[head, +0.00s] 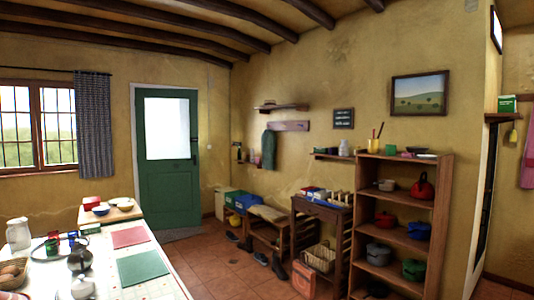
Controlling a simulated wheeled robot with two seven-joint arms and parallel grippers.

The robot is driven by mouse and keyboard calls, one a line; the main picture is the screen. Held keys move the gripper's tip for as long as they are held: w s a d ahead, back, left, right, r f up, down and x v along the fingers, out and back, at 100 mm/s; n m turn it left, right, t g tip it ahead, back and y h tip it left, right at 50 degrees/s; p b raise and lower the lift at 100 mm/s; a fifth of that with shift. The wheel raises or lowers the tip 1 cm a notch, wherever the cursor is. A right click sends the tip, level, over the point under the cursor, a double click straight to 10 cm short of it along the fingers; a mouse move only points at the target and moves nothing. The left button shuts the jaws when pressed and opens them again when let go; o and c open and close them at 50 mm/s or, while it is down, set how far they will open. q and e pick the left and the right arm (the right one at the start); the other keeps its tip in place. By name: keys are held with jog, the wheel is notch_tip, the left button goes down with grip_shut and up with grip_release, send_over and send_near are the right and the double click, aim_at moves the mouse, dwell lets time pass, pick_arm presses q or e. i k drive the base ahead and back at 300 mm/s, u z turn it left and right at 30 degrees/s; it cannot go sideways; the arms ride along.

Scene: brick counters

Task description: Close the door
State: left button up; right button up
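A green door (170,190) with a bright white glass pane stands in the far wall, in a pale frame (134,150). Its dark handle (195,158) is on the right side. The door looks in line with its frame, but I cannot tell for sure whether it is fully shut or slightly ajar. Neither of my grippers shows in the head view.
A long counter (160,270) with mats, jars and bowls stands at the lower left. A low bench (268,232), a small rack (320,215) and a shelf unit (405,165) with pots line the right wall. Tiled floor (215,262) is clear between them.

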aim_at(170, 198)
jog(key=z, duration=0.5)
jog(key=i, duration=3.8)
jog(key=u, duration=1.95)
jog(key=i, duration=3.15)
